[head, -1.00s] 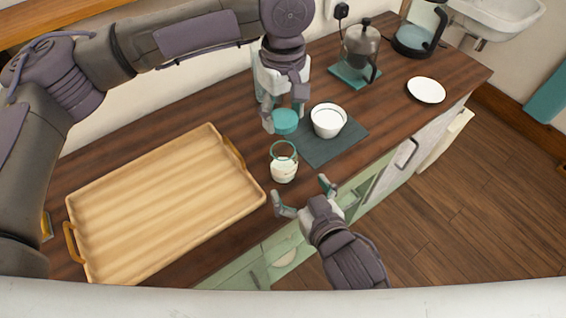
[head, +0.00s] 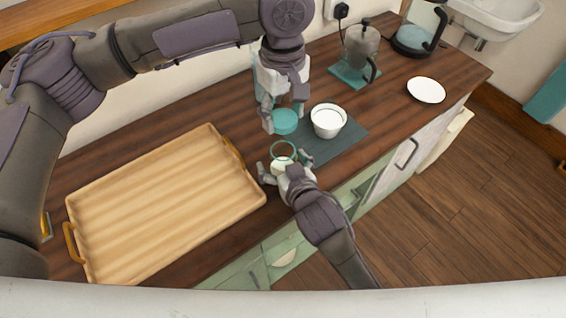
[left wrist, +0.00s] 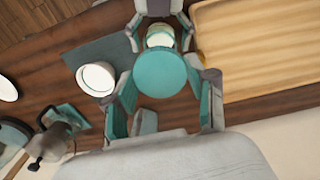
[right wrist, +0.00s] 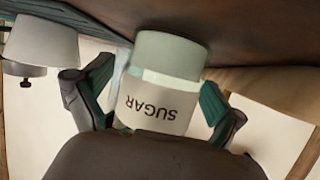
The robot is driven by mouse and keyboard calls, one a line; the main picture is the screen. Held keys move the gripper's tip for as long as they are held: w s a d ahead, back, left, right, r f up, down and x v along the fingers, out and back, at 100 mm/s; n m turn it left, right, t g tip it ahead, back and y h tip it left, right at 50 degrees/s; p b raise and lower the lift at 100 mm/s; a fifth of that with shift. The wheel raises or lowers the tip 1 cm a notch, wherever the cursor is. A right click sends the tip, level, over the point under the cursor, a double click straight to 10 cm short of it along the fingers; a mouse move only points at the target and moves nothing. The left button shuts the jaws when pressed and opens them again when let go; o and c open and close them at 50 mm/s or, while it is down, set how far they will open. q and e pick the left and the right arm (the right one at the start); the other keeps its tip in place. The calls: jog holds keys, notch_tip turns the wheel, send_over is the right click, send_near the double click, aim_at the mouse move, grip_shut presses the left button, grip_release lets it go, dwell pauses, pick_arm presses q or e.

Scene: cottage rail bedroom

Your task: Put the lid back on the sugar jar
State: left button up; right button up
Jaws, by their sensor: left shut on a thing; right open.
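The round teal lid (head: 286,122) is held between the fingers of my left gripper (head: 282,116), above the worktop. It fills the middle of the left wrist view (left wrist: 160,74). The sugar jar (head: 283,149) stands upright and open on the worktop, on the near side of the lid in the head view. My right gripper (head: 284,164) is open with its fingers on either side of the jar. In the right wrist view the jar (right wrist: 158,98), labelled SUGAR, appears upside down between those fingers, with gaps visible beside it. The right hand hides the jar's lower part in the head view.
A white bowl (head: 328,121) stands on a dark mat (head: 345,143) right of the lid. A wooden tray (head: 160,195) lies left of the jar. A French press (head: 360,45), a kettle (head: 416,35) and a white plate (head: 426,90) stand farther right.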

jog(key=shift+c, duration=0.3)
jog(key=c, duration=1.7)
pick_arm(q)
send_over(283, 140)
jog(key=s, duration=0.2)
jog(key=shift+s+f, duration=0.1)
jog(key=shift+f, duration=2.4)
jog(key=shift+f, duration=0.9)
jog(key=shift+f, duration=0.55)
pick_arm(e)
grip_shut()
